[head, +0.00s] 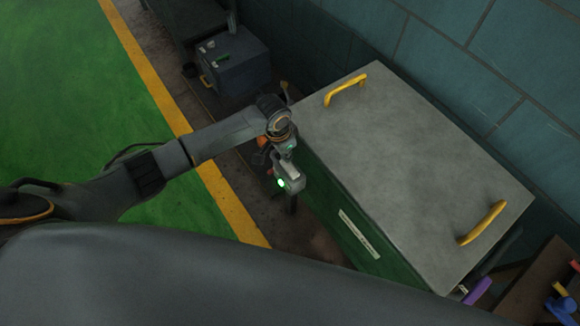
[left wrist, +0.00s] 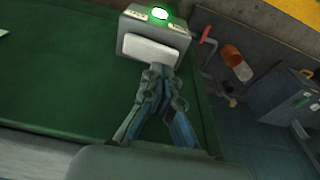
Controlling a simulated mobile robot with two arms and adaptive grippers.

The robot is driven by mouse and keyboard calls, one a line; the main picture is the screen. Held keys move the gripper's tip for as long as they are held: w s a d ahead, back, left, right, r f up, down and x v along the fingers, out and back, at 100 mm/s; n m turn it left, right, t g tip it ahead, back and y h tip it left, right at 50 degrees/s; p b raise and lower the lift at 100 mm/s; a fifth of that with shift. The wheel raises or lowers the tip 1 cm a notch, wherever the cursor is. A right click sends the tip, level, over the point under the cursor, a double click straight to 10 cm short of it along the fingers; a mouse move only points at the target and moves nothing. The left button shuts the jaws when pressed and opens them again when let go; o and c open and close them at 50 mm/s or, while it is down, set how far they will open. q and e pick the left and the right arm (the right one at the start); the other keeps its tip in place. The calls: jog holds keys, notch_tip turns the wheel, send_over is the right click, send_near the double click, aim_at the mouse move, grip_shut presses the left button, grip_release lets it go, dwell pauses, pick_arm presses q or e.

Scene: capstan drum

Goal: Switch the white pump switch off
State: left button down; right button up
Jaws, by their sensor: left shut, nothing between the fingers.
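The pump switch is a grey box (left wrist: 178,32) with a lit green lamp (left wrist: 160,13) and a wide white rocker (left wrist: 150,50), on the side of the green cabinet. In the head view the box (head: 292,186) with its glowing green lamp (head: 281,183) shows beside the cabinet; its rocker cannot be made out there. My left gripper (left wrist: 158,76) is shut and empty, its fingertips at the rocker's lower edge; I cannot tell whether they touch. It also shows in the head view (head: 287,150), close to the box. My right gripper is not in view.
The green cabinet has a grey top (head: 410,170) with two yellow handles (head: 346,89). A red lever (left wrist: 209,34) and an orange and white part (left wrist: 236,62) are right of the switch box. A dark box (head: 236,62) stands by the wall. Green floor is clear at left.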

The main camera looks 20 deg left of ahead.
pick_arm(q)
jog(key=shift+f+b, duration=0.3)
jog(key=shift+f, duration=0.3)
jog(key=shift+f+b, duration=0.4)
jog(key=shift+f, duration=0.3)
dwell(0.4)
notch_tip(320, 180, up, 7)
jog(key=p, duration=0.8)
jog(key=shift+r, duration=0.1)
dwell(0.4)
